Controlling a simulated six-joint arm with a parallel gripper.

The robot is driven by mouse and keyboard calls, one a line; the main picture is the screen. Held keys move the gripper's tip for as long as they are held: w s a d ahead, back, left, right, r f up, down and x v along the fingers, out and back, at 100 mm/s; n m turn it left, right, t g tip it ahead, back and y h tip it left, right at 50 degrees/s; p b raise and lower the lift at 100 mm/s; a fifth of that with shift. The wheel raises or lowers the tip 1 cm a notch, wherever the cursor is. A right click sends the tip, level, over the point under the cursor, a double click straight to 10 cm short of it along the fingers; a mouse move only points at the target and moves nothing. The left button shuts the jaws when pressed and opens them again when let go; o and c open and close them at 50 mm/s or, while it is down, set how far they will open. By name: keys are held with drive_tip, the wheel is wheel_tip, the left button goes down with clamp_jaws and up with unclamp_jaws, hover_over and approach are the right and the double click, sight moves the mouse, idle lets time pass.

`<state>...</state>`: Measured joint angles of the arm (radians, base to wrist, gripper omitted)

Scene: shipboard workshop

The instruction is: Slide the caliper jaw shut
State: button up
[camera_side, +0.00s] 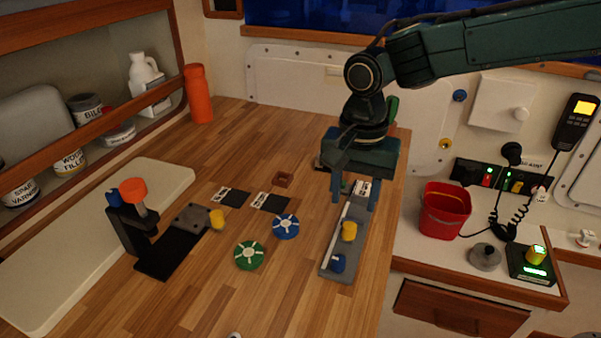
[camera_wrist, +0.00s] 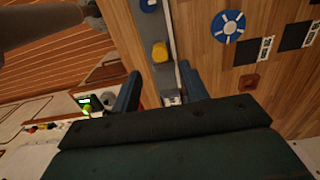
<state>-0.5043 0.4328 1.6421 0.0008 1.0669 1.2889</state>
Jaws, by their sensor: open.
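A long grey plate (camera_side: 334,277), which looks like the caliper's base, lies on the wooden bench. A thin pale rail runs along its left side. It carries a yellow knob (camera_side: 349,231) and, nearer the front, a blue knob (camera_side: 337,263). The yellow knob (camera_wrist: 159,52) also shows in the wrist view. A small pale block with dark marks (camera_wrist: 172,99) sits at the far end, partly hidden; I cannot tell which part is the jaw. My gripper (camera_side: 355,205) is open, pointing down over the plate's far end, beyond the yellow knob. Nothing is held between its fingers.
A blue disc (camera_side: 286,227) and a green disc (camera_side: 249,255) lie left of the plate, with dark labelled cards (camera_side: 271,202) behind. A black stand with an orange knob (camera_side: 133,189) is farther left. A red bucket (camera_side: 445,210) stands right. The bench front is mostly clear.

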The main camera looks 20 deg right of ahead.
sight(350, 225)
drive_tip(key=shift+f, duration=3.95)
drive_tip(key=c, duration=0.9)
drive_tip(key=shift+w+d, duration=2.2)
drive_tip(key=shift+w, duration=0.05)
drive_tip(key=o, duration=0.9)
drive_tip(key=shift+r, duration=0.15)
